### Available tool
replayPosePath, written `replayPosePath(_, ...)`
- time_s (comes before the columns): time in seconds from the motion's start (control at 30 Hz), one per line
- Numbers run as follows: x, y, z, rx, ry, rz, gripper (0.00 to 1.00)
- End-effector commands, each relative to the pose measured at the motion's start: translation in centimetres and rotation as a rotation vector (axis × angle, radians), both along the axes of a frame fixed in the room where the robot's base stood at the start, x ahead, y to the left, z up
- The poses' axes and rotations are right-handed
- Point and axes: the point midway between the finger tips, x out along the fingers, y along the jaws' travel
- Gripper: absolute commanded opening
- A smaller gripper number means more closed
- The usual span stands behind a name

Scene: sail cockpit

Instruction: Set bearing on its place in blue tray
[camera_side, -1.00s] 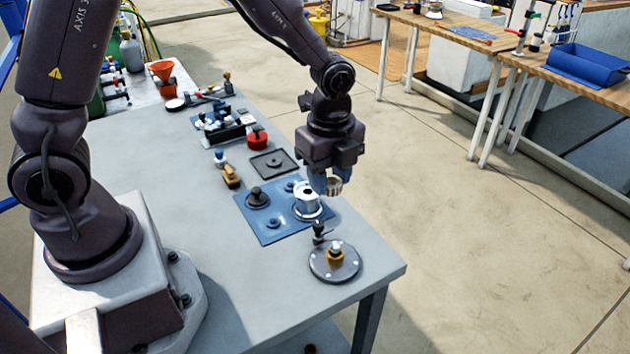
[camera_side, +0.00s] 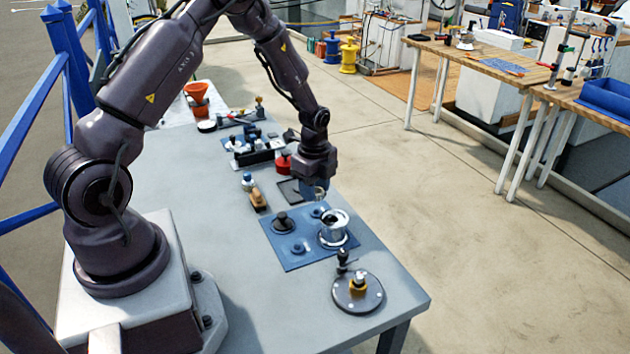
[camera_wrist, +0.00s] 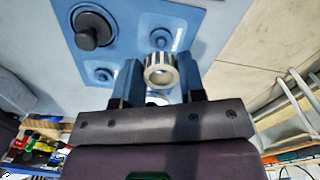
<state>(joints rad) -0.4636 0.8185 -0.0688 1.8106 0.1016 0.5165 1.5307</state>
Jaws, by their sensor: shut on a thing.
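The bearing (camera_wrist: 160,72) is a short metal ring with an open bore, held between the two blue fingers of my gripper (camera_wrist: 158,82) in the wrist view. My gripper (camera_side: 320,190) is shut on it above the far edge of the blue tray (camera_side: 275,258); the fingers largely hide the bearing in the side view. The tray (camera_wrist: 122,12) carries a black knobbed part (camera_side: 283,222), a silver drum (camera_side: 333,232) and two raised round seats, one near (camera_side: 298,248) and one far (camera_side: 318,211). I cannot tell the exact height of the bearing above the tray.
A round flanged part with a brass centre (camera_side: 358,290) stands in front of the tray. A dark square tray (camera_side: 292,190), a red container (camera_side: 284,163) and a wooden-handled tool (camera_side: 258,200) lie behind and left. Bare table top lies left of the tray.

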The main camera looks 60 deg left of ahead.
Motion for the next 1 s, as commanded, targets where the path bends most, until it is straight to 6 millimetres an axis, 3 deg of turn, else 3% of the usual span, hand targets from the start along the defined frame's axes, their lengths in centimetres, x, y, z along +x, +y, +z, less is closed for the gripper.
replayPosePath(0.4, 0.0, 0.0, -3.2, 0.000, 0.000, -0.001, 0.14)
replayPosePath(1.0, 0.0, 0.0, -3.3, 0.000, -0.001, 0.000, 0.14)
